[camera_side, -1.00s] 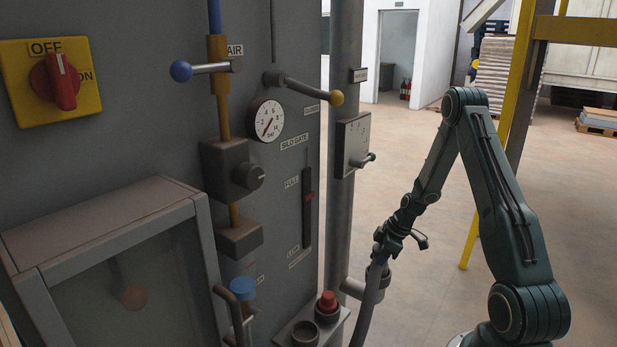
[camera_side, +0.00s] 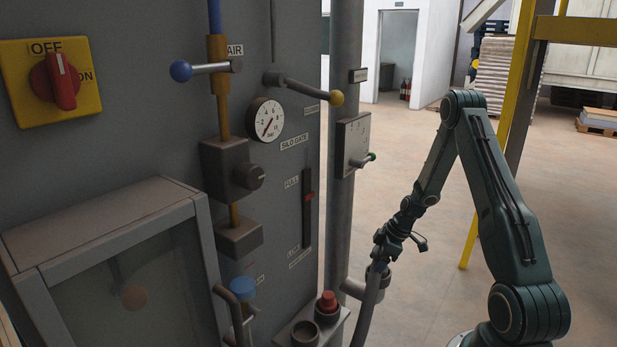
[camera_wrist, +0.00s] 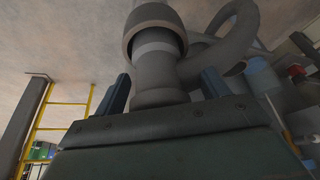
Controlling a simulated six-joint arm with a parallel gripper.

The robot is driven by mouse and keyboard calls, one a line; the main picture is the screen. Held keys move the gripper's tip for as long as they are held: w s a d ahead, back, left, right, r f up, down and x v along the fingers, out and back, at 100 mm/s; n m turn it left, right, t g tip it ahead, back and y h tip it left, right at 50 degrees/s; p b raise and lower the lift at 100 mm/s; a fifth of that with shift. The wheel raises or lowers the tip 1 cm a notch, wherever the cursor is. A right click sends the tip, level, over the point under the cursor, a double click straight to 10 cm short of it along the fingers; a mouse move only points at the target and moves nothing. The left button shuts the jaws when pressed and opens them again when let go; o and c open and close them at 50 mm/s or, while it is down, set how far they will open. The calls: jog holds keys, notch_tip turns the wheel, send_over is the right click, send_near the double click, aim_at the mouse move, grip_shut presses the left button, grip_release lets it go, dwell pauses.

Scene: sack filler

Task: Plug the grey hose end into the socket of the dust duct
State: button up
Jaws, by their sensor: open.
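The grey hose end (camera_wrist: 156,75) stands between the two fingers of my gripper (camera_wrist: 164,90) in the wrist view, with a gap on each side. My gripper is open around it. A wide, darker grey cup (camera_wrist: 155,22), which looks like the duct socket, sits over the far end of the hose end, with a pale ring showing below it. I cannot tell how deep the hose end sits. In the side view, my gripper (camera_side: 378,262) is at the short stub (camera_side: 353,288) of the upright dust duct (camera_side: 340,220). The hose (camera_side: 365,318) hangs below; the fingers are hard to make out.
The grey machine panel (camera_side: 290,220) with gauge, levers and a red button (camera_side: 327,301) stands left of my gripper. A switch box (camera_side: 352,145) is on the duct above. A yellow post (camera_side: 485,190) stands behind my arm. Open floor lies between.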

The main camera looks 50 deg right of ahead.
jog(key=v, duration=1.4)
jog(key=shift+a, duration=0.1)
jog(key=w+a+r+m+h, duration=0.1)
jog(key=a+r+m+h, duration=0.1)
jog(key=a+r, duration=1.35)
jog(key=s+a+r+m, duration=0.1)
jog(key=s+a+r, duration=0.1)
jog(key=s+a, duration=0.4)
jog(key=s+a+r+m+t, duration=0.1)
jog(key=s+a+r+m, duration=0.1)
jog(key=s+a, duration=0.4)
jog(key=a+r, duration=0.1)
jog(key=a, duration=0.1)
jog(key=shift+s+a+t, duration=0.3)
jog(key=shift+s+a, duration=0.1)
jog(key=shift+r, duration=0.1)
